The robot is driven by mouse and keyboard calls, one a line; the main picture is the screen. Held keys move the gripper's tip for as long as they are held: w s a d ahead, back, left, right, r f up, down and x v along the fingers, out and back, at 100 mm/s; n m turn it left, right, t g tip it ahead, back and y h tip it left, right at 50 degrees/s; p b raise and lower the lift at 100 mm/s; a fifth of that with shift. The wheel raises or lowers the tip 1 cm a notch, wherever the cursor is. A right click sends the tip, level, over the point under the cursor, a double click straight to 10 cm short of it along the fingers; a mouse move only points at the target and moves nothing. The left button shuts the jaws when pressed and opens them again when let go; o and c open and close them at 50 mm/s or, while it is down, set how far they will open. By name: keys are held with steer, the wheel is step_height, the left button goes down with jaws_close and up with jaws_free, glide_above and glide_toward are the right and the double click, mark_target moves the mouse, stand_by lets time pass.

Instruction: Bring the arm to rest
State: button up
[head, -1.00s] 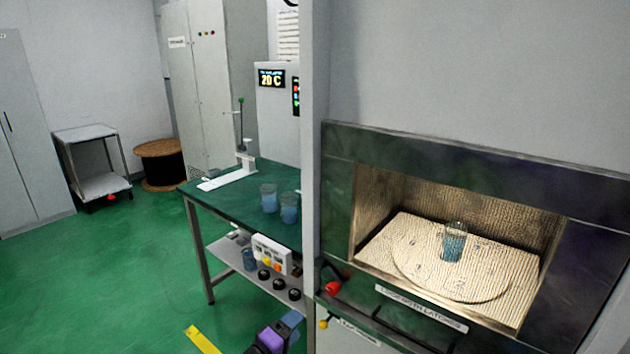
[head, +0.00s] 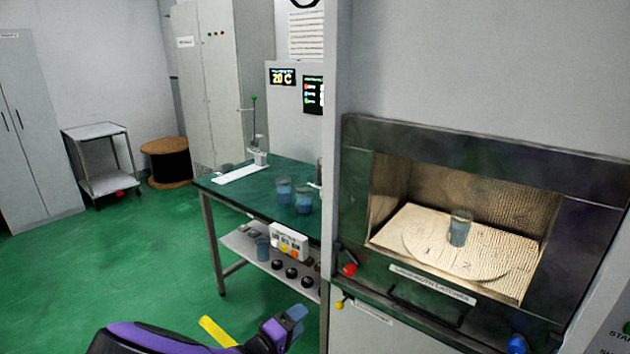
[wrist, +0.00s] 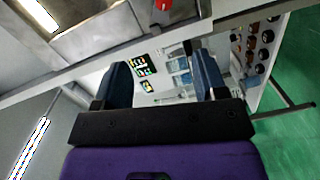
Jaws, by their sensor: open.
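My gripper (head: 291,322) shows at the bottom middle of the head view, in front of the green-topped table and left of the microwave chamber. In the wrist view my gripper (wrist: 163,82) has its two blue fingers apart with nothing held between them. My purple and black arm reaches in from the bottom left of the head view. The gripper touches nothing that I can see.
The open microwave chamber (head: 388,228) holds a beaker of blue liquid (head: 460,229) on its turntable (head: 423,247). Two beakers (head: 284,191) stand on the green table (head: 255,192). A trolley (head: 106,184) and a cable drum (head: 166,163) stand far left. Green floor (head: 130,260) is clear.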

steer(key=s+d+r+m+g+y, duration=0.1)
steer(key=d+r+m+g+y, duration=0.35)
steer(key=d+r, duration=0.85)
steer(key=s+d+r+m+g+y, duration=0.1)
steer(key=s+d+r+m+g, duration=0.1)
steer(key=d+r+g, duration=0.95)
steer(key=s+d+r+m+t+y, duration=0.1)
steer(key=s+d+r+t+y, duration=0.1)
steer(key=s+d+r, duration=0.4)
steer(key=s+d+r+t+y, duration=0.1)
steer(key=s+r+t+y, duration=0.15)
steer(key=r, duration=0.55)
steer(key=s+d+r+t, duration=0.1)
steer(key=s+r+t, duration=0.1)
steer(key=s, duration=0.5)
steer(key=s+d+r+t+y, duration=0.1)
steer(key=s+d+r+t, duration=0.1)
steer(key=s, duration=0.5)
steer(key=shift+s+d+r+y, duration=0.25)
steer(key=shift+r+y, duration=0.05)
steer(key=shift+r, duration=0.25)
